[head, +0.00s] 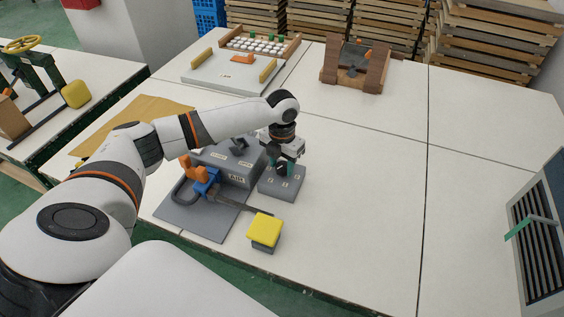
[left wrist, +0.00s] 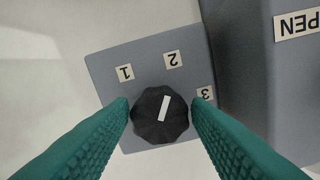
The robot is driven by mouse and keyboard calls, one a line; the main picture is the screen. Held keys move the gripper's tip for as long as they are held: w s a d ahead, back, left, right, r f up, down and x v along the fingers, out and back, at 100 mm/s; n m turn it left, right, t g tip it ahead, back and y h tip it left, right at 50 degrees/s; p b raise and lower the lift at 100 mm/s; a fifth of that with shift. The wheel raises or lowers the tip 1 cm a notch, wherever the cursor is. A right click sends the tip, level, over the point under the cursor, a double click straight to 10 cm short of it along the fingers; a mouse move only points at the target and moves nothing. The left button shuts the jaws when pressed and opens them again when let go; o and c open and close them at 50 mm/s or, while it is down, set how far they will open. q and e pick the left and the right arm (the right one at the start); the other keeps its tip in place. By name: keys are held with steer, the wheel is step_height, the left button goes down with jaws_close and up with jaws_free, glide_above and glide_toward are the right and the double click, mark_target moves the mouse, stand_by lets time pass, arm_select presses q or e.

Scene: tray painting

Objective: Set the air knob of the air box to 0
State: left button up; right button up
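Labels 1 (left wrist: 125,72) and 3 (left wrist: 205,94) also show; no 0 label is visible. My left gripper (left wrist: 160,106) comes down over the block, its two green fingers at the knob's opposite sides, seemingly touching it. My right gripper is not in view.
A blue and orange tool (head: 203,178) lies on a grey mat left of the boxes. A yellow-topped block (head: 265,231) stands in front. A white tray (head: 212,75) and a brown holder (head: 352,72) are at the back. The table's right half is mostly clear.

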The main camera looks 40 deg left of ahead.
arm_select(q)
steer(key=c, duration=0.6)
steer(key=shift+r+n+p, duration=0.2)
steer(key=shift+n+p, duration=0.4)
steer(key=shift+p, duration=0.25)
steer(key=n+p, duration=0.4)
steer(key=shift+d+r+p, duration=0.1)
steer(key=shift+p, duration=0.25)
steer(key=n+p, duration=0.3)
steer(key=n, duration=0.1)
steer(key=shift+w, duration=0.1)
steer(key=n+p, duration=0.3)
steer(key=n, duration=0.1)
steer(key=n+p, duration=0.1)
steer(key=n, duration=0.2)
steer(key=shift+w+d+n+p, duration=0.1)
steer(key=shift+w+n+p, duration=0.05)
steer(key=shift+n+p, duration=0.25)
steer(key=n+p, duration=0.1)
steer(key=n, duration=0.2)
steer(key=shift+p, duration=0.35)
steer(key=shift+w+f+n+p, duration=0.15)
steer(key=shift+n+p, duration=0.55)
steer(key=shift+n, duration=1.2)
steer(key=shift+f+n, duration=0.1)
steer(key=shift+n, duration=0.2)
